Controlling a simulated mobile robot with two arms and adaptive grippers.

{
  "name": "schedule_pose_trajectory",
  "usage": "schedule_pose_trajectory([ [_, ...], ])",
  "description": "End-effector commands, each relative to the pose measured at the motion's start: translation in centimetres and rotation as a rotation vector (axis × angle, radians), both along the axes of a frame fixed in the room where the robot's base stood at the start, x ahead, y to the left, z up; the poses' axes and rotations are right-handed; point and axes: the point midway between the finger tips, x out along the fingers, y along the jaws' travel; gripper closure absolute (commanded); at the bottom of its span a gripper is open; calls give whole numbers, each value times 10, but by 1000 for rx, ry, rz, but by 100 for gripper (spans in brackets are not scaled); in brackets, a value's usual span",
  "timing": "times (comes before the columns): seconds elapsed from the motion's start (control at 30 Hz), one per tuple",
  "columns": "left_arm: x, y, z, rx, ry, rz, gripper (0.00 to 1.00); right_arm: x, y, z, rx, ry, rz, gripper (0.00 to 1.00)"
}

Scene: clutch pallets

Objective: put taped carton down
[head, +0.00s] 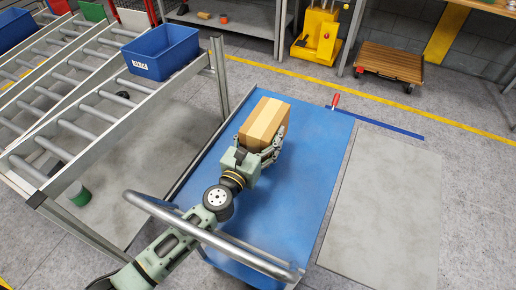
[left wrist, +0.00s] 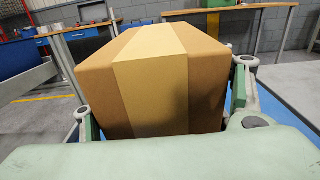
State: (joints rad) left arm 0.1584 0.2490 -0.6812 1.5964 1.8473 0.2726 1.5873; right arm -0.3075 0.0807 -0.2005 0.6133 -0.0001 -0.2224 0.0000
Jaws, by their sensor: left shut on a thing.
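The taped carton (head: 264,122) is a brown box with a pale tape strip over its top and near side. It is over the far half of the blue cart deck (head: 300,190). My left gripper (head: 262,148) is shut on the carton, with fingers on both sides. In the left wrist view the carton (left wrist: 150,85) fills the middle, between the fingers of the gripper (left wrist: 165,120). Its underside is hidden, so I cannot tell whether it touches the deck. My right gripper is not in view.
The cart's grey push handle (head: 215,240) crosses under my left arm. A roller rack (head: 100,95) with a blue bin (head: 160,52) stands at left. A wooden dolly (head: 390,62) and a yellow machine (head: 318,35) are behind. The deck's near right part is clear.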

Motion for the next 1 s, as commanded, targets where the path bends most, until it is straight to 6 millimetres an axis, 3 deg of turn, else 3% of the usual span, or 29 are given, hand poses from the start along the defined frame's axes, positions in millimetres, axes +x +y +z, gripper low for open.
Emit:
schedule_pose_trajectory([
  [0.2, -1, 12, -10, -1, -4, -1, 75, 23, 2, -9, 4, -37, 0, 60],
  [0.43, 0, 12, -42, 0, -4, -1, 75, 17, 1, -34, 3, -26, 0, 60],
  [0.9, -1, 12, -49, -2, -3, 0, 75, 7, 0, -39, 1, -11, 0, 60],
  [0.93, -1, 12, -49, 0, 0, -1, 28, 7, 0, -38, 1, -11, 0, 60],
  [1.0, -1, 12, -49, 0, 0, -1, 21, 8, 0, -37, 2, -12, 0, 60],
])
